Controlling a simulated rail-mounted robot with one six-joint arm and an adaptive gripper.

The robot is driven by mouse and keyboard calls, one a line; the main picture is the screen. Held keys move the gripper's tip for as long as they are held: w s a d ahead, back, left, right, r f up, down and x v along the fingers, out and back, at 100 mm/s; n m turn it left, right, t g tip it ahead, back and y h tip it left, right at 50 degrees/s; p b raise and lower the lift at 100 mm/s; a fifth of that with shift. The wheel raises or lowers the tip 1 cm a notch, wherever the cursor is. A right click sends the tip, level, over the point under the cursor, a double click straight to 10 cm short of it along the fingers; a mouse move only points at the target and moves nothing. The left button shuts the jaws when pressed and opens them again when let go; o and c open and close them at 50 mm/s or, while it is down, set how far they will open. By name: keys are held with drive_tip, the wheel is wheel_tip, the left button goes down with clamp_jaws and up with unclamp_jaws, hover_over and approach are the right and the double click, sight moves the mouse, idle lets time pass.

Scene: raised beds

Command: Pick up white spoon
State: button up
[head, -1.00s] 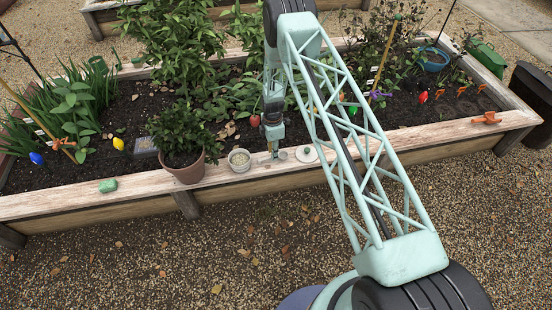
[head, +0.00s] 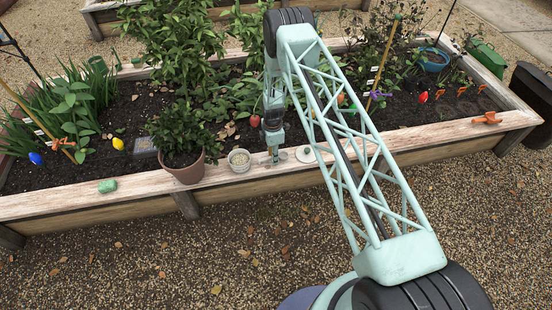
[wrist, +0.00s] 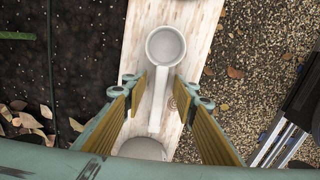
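The white spoon (wrist: 157,108) lies on the light wooden ledge of the raised bed, its round bowl at the top of the wrist view and its handle pointing down. In the wrist view my gripper (wrist: 160,88) is open, with one finger on each side of the handle and gaps visible on both sides. The far end of the handle reaches toward a grey round shape at the bottom of that view.
Dark soil and plants lie behind the ledge; gravel ground (head: 260,250) lies in front.

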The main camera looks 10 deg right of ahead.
clamp_jaws()
drive_tip(key=shift+r, duration=0.2)
drive_tip(key=shift+r, duration=1.2)
drive_tip(key=s+d+r+p, duration=0.2)
drive_tip(key=s, duration=1.3)
drive_tip(key=shift+s, duration=0.4)
drive_tip(key=shift+d+r, duration=0.1)
drive_tip(key=shift+r, duration=0.1)
